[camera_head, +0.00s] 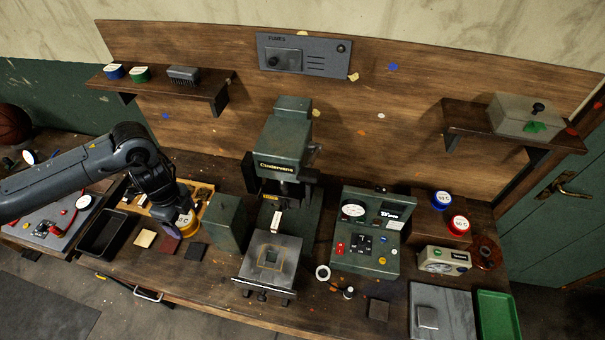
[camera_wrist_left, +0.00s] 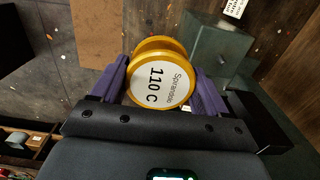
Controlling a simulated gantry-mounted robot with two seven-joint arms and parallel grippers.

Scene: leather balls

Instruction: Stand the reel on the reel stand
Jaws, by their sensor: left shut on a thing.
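The reel (camera_head: 187,221) is yellow-rimmed with a white label face. My left gripper (camera_head: 178,225) is shut on it at the left of the bench, by the green box. In the left wrist view the reel (camera_wrist_left: 160,82) sits between the two purple fingers (camera_wrist_left: 161,72), its label reading 110 C facing the camera. I cannot tell how high it is above the bench. A brown block (camera_head: 432,222) at the right, likely the reel stand, bears a blue-rimmed reel (camera_head: 441,199) and a red-rimmed reel (camera_head: 459,224). My right gripper is not in view.
A green press (camera_head: 284,140) and its grey plate (camera_head: 270,256) stand mid-bench. A green control box (camera_head: 368,235) is between the press and the block. A green box (camera_head: 225,222) stands beside the gripper. A beige timer box (camera_head: 443,260) sits before the block.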

